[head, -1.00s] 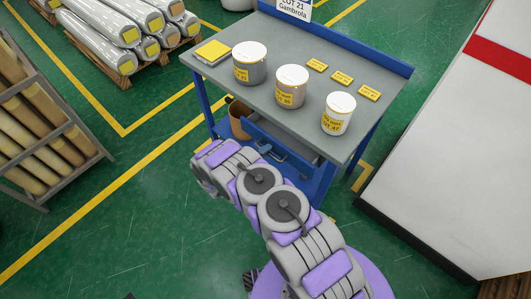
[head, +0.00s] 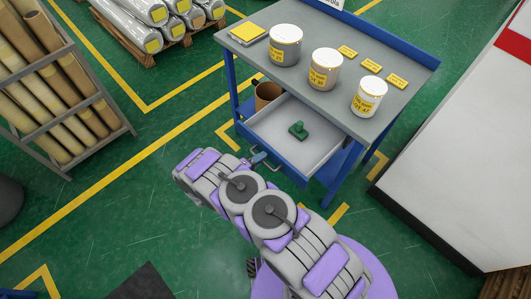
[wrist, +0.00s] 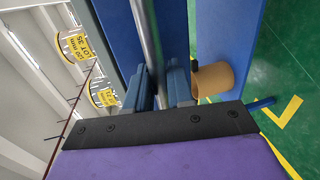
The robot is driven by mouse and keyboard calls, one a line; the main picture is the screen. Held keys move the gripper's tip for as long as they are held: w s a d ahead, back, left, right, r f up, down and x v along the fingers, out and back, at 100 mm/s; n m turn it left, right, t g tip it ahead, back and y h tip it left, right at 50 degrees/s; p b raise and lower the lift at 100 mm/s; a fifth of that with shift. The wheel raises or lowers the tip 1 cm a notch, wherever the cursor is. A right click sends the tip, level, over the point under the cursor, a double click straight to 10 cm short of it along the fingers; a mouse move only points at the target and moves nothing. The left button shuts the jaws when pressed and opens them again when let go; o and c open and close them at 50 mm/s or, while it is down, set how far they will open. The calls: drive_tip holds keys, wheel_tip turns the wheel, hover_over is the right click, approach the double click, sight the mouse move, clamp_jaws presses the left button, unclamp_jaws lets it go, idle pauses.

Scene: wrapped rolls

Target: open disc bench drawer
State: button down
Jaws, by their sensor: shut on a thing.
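The disc bench (head: 415,63) is a blue-framed bench with a grey top, right of centre in the head view. Its drawer (head: 322,150) is pulled out and shows a pale inside with a green knobbed object (head: 298,130) lying in it. My gripper (head: 258,158) is at the drawer's front, low in front of the bench. In the wrist view my gripper (wrist: 162,88) is shut on the drawer's silver bar handle (wrist: 147,35), which runs between the two blue-grey fingers. In the head view my arm hides part of the handle.
Three labelled tins (head: 325,68), yellow tags (head: 371,66) and a yellow pad (head: 247,32) sit on the bench top. A brown cylinder (head: 267,94) stands under it. A rack of rolls (head: 60,95) is at left, a white block (head: 460,150) at right.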

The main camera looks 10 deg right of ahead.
drive_tip(key=shift+s+a+f, duration=0.1)
drive_tip(key=shift+a+f, duration=0.05)
drive_tip(key=shift+a, duration=0.05)
drive_tip(key=shift+d, duration=0.4)
drive_tip(key=c, duration=1.4)
unclamp_jaws()
drive_tip(key=shift+o, duration=1.2)
drive_tip(key=shift+a, duration=0.25)
drive_tip(key=p+v, duration=0.3)
drive_tip(key=v, duration=1.4)
drive_tip(key=shift+a, duration=0.25)
